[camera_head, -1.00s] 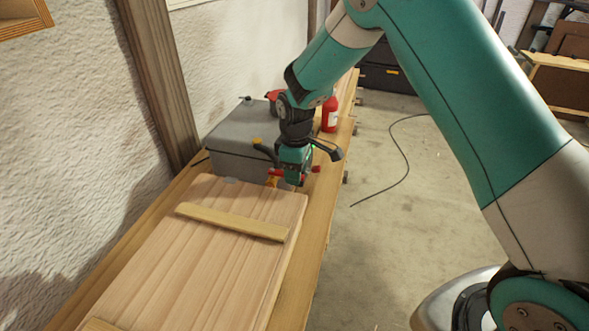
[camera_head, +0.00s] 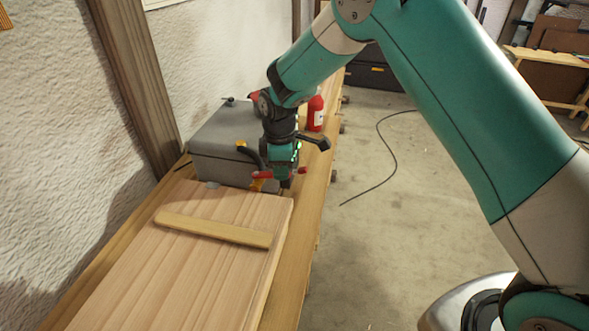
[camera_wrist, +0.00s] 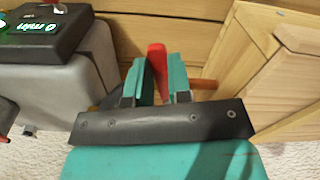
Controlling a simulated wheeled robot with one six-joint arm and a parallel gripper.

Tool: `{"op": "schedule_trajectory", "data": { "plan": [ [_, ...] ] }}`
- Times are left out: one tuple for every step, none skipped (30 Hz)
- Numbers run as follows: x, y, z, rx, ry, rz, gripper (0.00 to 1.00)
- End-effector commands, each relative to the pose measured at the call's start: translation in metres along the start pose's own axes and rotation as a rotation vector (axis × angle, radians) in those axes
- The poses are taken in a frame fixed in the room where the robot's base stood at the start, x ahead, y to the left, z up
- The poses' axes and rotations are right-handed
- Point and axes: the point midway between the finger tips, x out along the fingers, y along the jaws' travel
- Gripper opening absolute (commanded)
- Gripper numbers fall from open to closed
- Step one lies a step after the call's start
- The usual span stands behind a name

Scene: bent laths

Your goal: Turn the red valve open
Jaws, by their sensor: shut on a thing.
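The red valve handle (camera_head: 262,174) shows on both sides of my gripper (camera_head: 284,172) in the head view, low beside the front of a grey box (camera_head: 215,155). A small orange-yellow part (camera_head: 257,185) sits just below the handle. In the wrist view the red handle (camera_wrist: 157,58) stands between the two teal fingers of my gripper (camera_wrist: 155,78), which is shut on it. An orange rod (camera_wrist: 204,83) sticks out to the right behind the fingers. The fingers and the dark wrist plate hide most of the valve body.
A wooden panel with a lath (camera_head: 213,229) across it lies on the bench in front of the box. A red bottle (camera_head: 316,113) stands behind my gripper. A wall and post (camera_head: 135,80) border the left. The floor (camera_head: 375,230) to the right is open, with a cable (camera_head: 393,150).

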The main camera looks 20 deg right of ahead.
Motion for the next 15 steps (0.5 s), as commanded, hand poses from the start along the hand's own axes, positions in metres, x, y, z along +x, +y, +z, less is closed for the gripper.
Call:
{"op": "schedule_trajectory", "data": {
  "plan": [
    [0.0,0.005,-0.004,-0.041,0.002,0.01,0.0],
    [0.0,0.006,-0.005,-0.071,0.002,0.01,0.0],
    [0.0,0.009,-0.005,-0.109,0.002,0.01,0.0],
    [0.0,0.011,-0.005,-0.137,0.001,0.01,0.0],
    [0.0,0.013,-0.004,-0.164,0.001,0.01,0.0],
    [0.0,0.016,-0.004,-0.2,0.001,0.011,0.0],
    [0.0,0.018,-0.002,-0.227,0.001,0.011,0.0],
    [0.0,0.02,-0.001,-0.253,0.0,0.01,0.0],
    [0.0,0.023,0.0,-0.288,0.0,0.01,0.0],
    [0.0,0.026,0.001,-0.315,0.0,0.011,0.0],
    [-0.001,0.028,0.001,-0.342,0.0,0.012,0.0],
    [-0.001,0.03,0.002,-0.378,0.0,0.011,0.0],
    [-0.001,0.032,0.002,-0.406,0.0,0.011,0.0],
    [-0.001,0.034,0.001,-0.434,0.0,0.012,0.0],
    [-0.001,0.036,0.0,-0.472,0.0,0.013,0.0]
  ]
}}
